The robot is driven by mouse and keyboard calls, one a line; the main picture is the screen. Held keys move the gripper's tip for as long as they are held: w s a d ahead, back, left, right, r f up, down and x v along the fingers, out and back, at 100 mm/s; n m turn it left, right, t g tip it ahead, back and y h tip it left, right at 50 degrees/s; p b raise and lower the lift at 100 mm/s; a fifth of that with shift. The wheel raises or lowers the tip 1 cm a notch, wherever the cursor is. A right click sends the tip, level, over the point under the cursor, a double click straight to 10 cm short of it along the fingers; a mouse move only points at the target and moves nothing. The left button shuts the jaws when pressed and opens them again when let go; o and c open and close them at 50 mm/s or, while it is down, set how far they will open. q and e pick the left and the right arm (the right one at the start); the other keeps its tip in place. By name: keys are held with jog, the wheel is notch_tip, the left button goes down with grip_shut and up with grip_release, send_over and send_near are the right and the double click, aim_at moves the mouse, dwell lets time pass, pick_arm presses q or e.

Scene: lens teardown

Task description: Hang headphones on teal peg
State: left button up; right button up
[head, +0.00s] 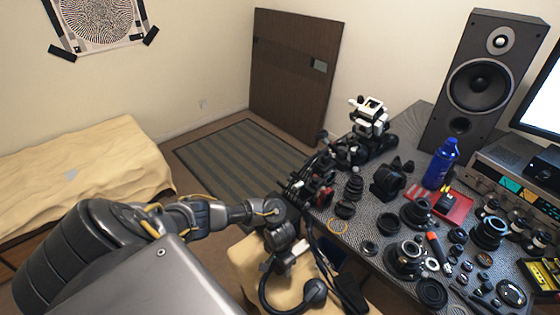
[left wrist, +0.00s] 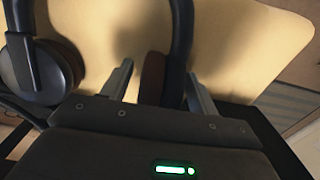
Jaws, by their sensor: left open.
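The black headphones (head: 315,290) lie on a tan padded seat (head: 243,262) at the bottom middle of the head view, with a curved dark band and a round ear cup showing. In the left wrist view one round ear cup (left wrist: 35,70) with a brown pad is at the left. The band's other side (left wrist: 181,35) comes down at the middle to a second brown pad. My left gripper (head: 290,262) is open over the headphones. In the left wrist view its fingers (left wrist: 158,70) stand on either side of this second pad. I cannot make out a teal peg. My right gripper is not seen.
A grey patterned desk (head: 345,230) at the right is crowded with lenses, rings, a red tray (head: 452,207), a blue bottle (head: 441,163) and a speaker (head: 485,85). A tan-covered bed (head: 80,165) is at the left. A striped mat (head: 235,155) lies on open floor.

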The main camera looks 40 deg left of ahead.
pick_arm(q)
jog(key=shift+f+b, duration=0.1)
jog(key=shift+b, duration=0.2)
jog(key=shift+f+b, duration=0.2)
jog(key=shift+b, duration=0.3)
jog(key=r+p, duration=0.2)
jog(key=r, duration=0.3)
jog(key=r+p, duration=0.2)
jog(key=r, duration=0.3)
jog(key=shift+w+a+r, duration=0.1)
jog(key=shift+w+r, duration=0.1)
jog(key=shift+r+p, duration=0.3)
jog(key=shift+r, duration=0.2)
jog(key=shift+f, duration=0.1)
